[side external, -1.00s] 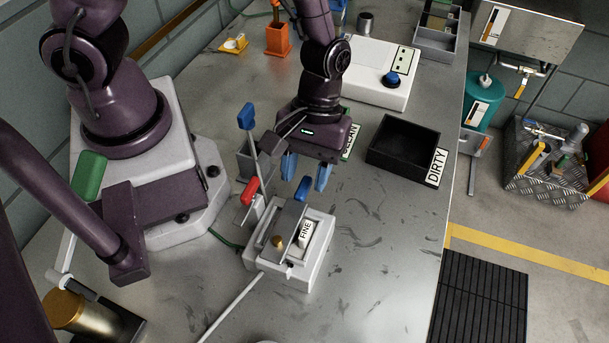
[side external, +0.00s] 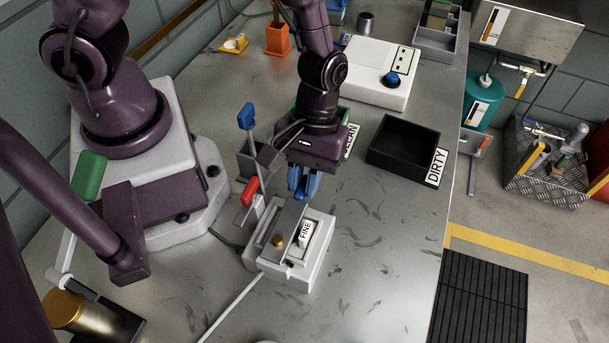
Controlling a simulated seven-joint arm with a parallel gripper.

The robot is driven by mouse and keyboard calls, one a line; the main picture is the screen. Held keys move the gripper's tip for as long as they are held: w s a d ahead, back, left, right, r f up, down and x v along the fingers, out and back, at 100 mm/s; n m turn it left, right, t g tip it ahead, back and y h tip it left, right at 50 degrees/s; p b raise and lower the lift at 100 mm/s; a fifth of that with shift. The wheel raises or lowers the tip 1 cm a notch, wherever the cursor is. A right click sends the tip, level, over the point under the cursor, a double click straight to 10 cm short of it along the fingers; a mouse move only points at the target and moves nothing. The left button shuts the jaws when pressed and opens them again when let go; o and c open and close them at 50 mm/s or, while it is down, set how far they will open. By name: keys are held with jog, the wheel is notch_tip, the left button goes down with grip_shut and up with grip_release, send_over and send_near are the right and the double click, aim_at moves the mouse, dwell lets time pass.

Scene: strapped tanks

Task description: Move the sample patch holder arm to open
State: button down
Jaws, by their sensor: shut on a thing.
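The sample patch holder (side external: 311,272) is a pale box on the bench with a "FINE" label (side external: 306,233) and a brass knob (side external: 278,241). Its metal arm (side external: 288,222) lies across the top, with a blue tab at the far end. My gripper (side external: 302,191) points down at that end, its blue fingers shut on the blue tab. The fingers mostly hide the tab, so the exact grip is hard to see. A red-handled lever (side external: 250,190) stands at the box's left side.
A blue-handled lever (side external: 246,117) rises behind the box, close to my gripper's left. A black "DIRTY" tray (side external: 376,161) sits to the right, and a "CLEAN" tray (side external: 351,140) is partly hidden behind my gripper. The bench right of the box is clear.

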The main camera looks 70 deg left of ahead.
aim_at(300, 193)
jog(key=shift+s+d+r+t+y, duration=0.1)
jog(key=shift+d+r+t+y, duration=0.05)
jog(key=shift+r+t+y, duration=0.35)
jog(key=shift+s+d+r+t+y, duration=0.1)
jog(key=shift+r+t+y, duration=0.15)
jog(key=shift+r, duration=0.3)
jog(key=r+t+y, duration=0.1)
jog(key=s+d+r, duration=0.1)
jog(key=shift+r+t+y, duration=0.3)
jog(key=shift+t+y, duration=0.05)
jog(key=s+d+r+t+y, duration=0.2)
jog(key=r, duration=0.1)
jog(key=shift+r+t+y, duration=0.1)
jog(key=shift+t+y, duration=0.2)
jog(key=shift+t, duration=0.1)
jog(key=s+d+r+t+y, duration=0.2)
jog(key=s+d+t+y, duration=0.3)
jog(key=s+d, duration=0.1)
jog(key=shift+r+t+y, duration=0.3)
jog(key=shift+y, duration=0.1)
jog(key=shift+s+d, duration=0.1)
jog(key=c, duration=1.1)
grip_release()
